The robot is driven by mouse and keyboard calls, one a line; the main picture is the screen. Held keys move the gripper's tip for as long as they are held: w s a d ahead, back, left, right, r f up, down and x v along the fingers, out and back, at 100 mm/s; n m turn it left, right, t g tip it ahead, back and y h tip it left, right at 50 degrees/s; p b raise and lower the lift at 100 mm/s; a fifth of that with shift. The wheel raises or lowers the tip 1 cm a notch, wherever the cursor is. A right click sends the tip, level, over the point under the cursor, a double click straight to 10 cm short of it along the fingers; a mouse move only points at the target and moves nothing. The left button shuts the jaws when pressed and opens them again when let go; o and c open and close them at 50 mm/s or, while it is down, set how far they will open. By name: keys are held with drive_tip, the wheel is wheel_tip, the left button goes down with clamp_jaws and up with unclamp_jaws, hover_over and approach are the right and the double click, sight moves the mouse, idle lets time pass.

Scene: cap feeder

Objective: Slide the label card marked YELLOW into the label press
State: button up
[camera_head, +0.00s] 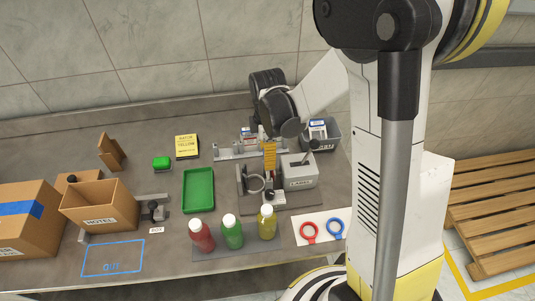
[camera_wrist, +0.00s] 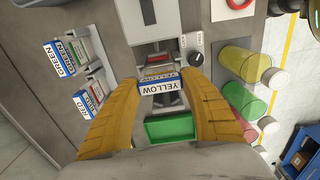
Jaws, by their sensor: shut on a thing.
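The label card marked YELLOW (camera_wrist: 162,86) is between the fingertips of my gripper (camera_wrist: 160,78), with its lettered edge facing the wrist camera. The gripper is shut on it. In the head view my gripper (camera_head: 269,165) points down, just left of the grey label press (camera_head: 300,174), and the card cannot be made out there. In the wrist view the press (camera_wrist: 135,15) lies beyond the card, with a dark lever on top. Whether the card touches the press cannot be told.
Cards marked GREEN (camera_wrist: 60,60) and RED (camera_wrist: 86,106) stand in holders at left in the wrist view. A black knob (camera_wrist: 196,58) is close to the right finger. Red (camera_head: 201,238), green (camera_head: 232,233) and yellow (camera_head: 266,223) bottles stand in front. A green tray (camera_head: 198,205) lies left.

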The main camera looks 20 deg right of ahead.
drive_tip(key=shift+f+b, duration=0.6)
drive_tip(key=shift+f, duration=0.25)
drive_tip(key=shift+f+b, duration=0.8)
drive_tip(key=shift+f, duration=0.05)
drive_tip(key=o, duration=1.1)
drive_tip(key=shift+c, duration=0.2)
drive_tip(key=c, duration=0.3)
drive_tip(key=shift+c, duration=0.2)
drive_tip(key=shift+r, duration=0.1)
